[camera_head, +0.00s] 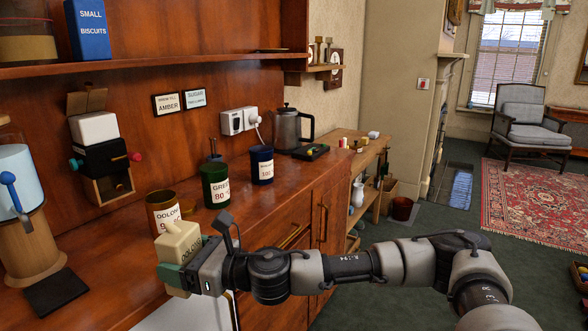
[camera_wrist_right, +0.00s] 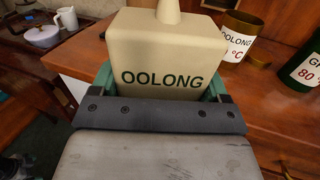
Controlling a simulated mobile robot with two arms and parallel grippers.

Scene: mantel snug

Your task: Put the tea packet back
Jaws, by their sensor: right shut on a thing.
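The cream tea packet (camera_head: 178,243), marked OOLONG, is in my right gripper (camera_head: 184,262), whose green fingers are shut on its two sides. The packet is roughly upright, its narrow neck at the top, near the counter's front edge. In the right wrist view the packet (camera_wrist_right: 168,55) fills the upper middle. A brassy canister (camera_head: 161,213) marked OOLONG stands on the counter just behind the packet; it also shows in the right wrist view (camera_wrist_right: 238,40). The packet hides its lower part. My left gripper is not in view.
A green canister (camera_head: 215,187) and a dark blue canister (camera_head: 262,166) stand farther along the counter (camera_head: 300,187), before a kettle (camera_head: 287,130). A dispenser (camera_head: 100,155) and a large jar (camera_head: 22,200) stand at left. A shelf (camera_head: 150,63) overhangs the counter.

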